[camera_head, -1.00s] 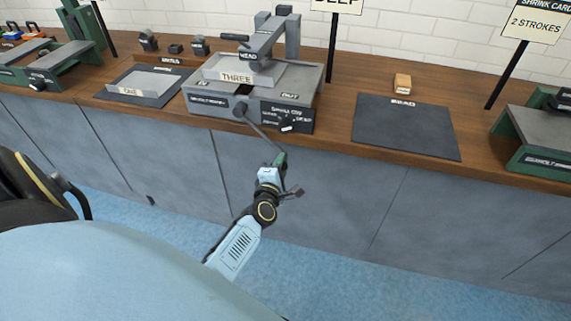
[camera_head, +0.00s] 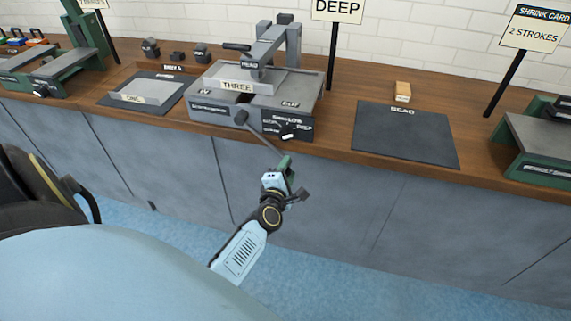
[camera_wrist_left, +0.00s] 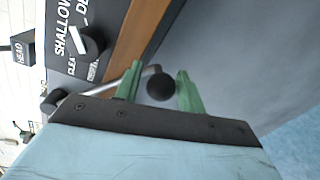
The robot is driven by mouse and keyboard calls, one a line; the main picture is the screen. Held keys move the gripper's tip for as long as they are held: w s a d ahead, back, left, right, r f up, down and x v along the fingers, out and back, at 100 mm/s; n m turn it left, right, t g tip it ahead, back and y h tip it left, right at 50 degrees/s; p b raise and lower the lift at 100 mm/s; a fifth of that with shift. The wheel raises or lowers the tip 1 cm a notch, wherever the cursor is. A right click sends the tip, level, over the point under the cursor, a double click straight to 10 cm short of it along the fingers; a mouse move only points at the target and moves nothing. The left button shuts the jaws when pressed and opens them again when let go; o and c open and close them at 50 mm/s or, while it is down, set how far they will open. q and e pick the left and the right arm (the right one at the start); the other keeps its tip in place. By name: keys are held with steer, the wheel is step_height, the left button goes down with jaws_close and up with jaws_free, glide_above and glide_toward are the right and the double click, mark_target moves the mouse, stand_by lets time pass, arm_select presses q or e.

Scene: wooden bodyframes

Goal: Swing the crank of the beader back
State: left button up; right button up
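The grey beader (camera_head: 209,100) stands on the bench with a card marked THREE (camera_head: 237,86) on it. Its crank (camera_head: 261,136) runs from a hub on the front down and right, past the bench edge. My left gripper (camera_head: 286,163) is at the crank's lower end. In the left wrist view the crank's black ball knob (camera_wrist_left: 160,87) sits between the two green fingers (camera_wrist_left: 160,90) of this gripper. The fingers stand apart around it with slim gaps, and firm contact is not visible. My right gripper is not in view.
A black selector (camera_head: 288,129) sits on the beader's front plate, close to the crank. A dark BEAD mat (camera_head: 405,135) lies to the right, with a small wooden block (camera_head: 403,92) behind it. A DEEP sign (camera_head: 337,10) stands behind. The space before the cabinets is clear.

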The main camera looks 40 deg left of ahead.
arm_select(q)
steer(key=shift+o, duration=0.7)
steer(key=shift+a, duration=0.1)
steer(key=shift+s+f, duration=0.1)
steer(key=shift+s, duration=0.2)
steer(key=p+v, duration=0.2)
steer(key=v, duration=1.1)
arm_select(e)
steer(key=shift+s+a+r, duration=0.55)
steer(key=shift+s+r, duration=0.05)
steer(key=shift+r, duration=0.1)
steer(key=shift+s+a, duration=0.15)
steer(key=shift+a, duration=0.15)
